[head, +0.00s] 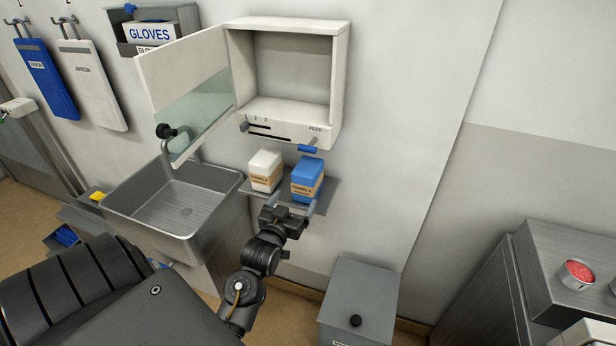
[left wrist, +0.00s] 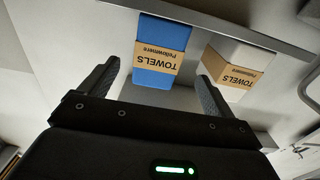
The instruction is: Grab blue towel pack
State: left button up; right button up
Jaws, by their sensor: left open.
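The blue towel pack (head: 307,178) stands upright on a small grey wall shelf (head: 325,196), with a tan TOWELS band around it. The white towel pack (head: 265,170) stands beside it on the left. My left gripper (head: 289,207) is open and empty just in front of the shelf, at about the packs' base. In the left wrist view the blue pack (left wrist: 161,48) shows beyond and between the open fingers (left wrist: 157,84), apart from them. The white pack (left wrist: 237,65) shows there behind the right finger. My right gripper is not in view.
An open, empty wall dispenser (head: 291,70) hangs above the shelf, its door swung left and a blue FEED lever (head: 308,149) below. A metal sink (head: 175,205) stands left. A grey bin (head: 358,300) stands below right.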

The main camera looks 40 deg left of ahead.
aim_at(301, 189)
pick_arm(q)
jog(key=shift+r, duration=0.25)
jog(key=shift+w+a, duration=0.1)
jog(key=shift+w, duration=0.05)
jog(key=p+x, duration=0.1)
jog(key=x, duration=0.3)
jog(key=shift+w+a, duration=0.1)
jog(key=shift+w, duration=0.3)
jog(key=shift+w+a, duration=0.1)
jog(key=shift+w, duration=0.15)
jog(key=p+x, duration=0.2)
jog(key=x, duration=0.2)
jog(key=shift+w+r+p, duration=0.3)
jog(key=shift+p, duration=0.1)
jog(key=shift+w+f, duration=0.1)
jog(key=shift+w, duration=0.25)
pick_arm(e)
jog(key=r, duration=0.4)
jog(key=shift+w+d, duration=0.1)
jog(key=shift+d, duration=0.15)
pick_arm(q)
jog(key=shift+s, duration=0.1)
jog(key=c, duration=1.2)
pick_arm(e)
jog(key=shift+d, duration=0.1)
